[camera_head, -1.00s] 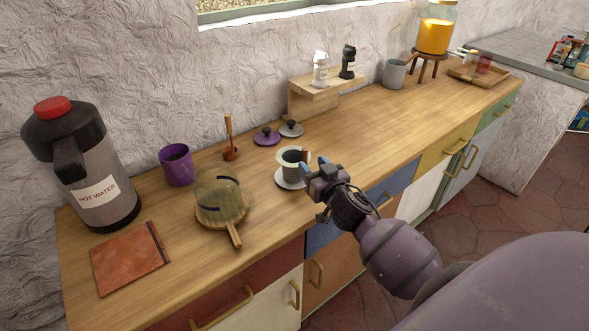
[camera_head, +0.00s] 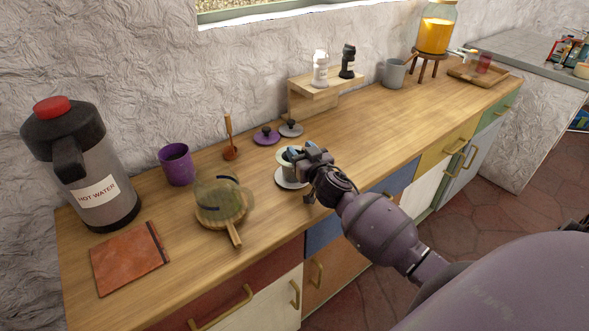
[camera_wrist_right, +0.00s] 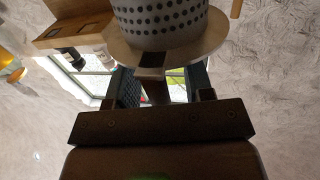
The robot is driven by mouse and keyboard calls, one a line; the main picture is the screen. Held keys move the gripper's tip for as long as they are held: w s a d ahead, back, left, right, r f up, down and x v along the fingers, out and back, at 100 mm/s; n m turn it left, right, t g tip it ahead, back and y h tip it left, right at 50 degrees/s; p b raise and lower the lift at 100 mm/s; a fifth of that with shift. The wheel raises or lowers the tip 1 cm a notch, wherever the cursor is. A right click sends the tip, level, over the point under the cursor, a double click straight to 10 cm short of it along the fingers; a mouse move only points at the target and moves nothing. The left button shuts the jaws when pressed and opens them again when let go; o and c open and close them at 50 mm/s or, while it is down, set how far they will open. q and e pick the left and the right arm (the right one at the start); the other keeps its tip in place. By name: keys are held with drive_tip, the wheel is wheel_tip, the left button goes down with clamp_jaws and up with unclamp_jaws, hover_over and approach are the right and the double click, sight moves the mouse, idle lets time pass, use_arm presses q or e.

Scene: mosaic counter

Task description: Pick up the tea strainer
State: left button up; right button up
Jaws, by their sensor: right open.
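The tea strainer shows large in the right wrist view as a pale perforated basket (camera_wrist_right: 160,18) with a wide flat rim and a dark handle tab (camera_wrist_right: 151,62). In the head view it (camera_head: 289,158) is at the pale vessel on a saucer (camera_head: 290,182), mostly covered by my right gripper. My right gripper (camera_head: 304,156) is open beside the rim; in the wrist view its fingers (camera_wrist_right: 163,82) stand on either side of the tab's end. I cannot tell whether they touch it. My left gripper is in neither view.
A wooden shelf with shakers (camera_head: 303,95) is behind.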

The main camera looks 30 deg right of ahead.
clamp_jaws()
drive_tip(key=shift+r, duration=0.1)
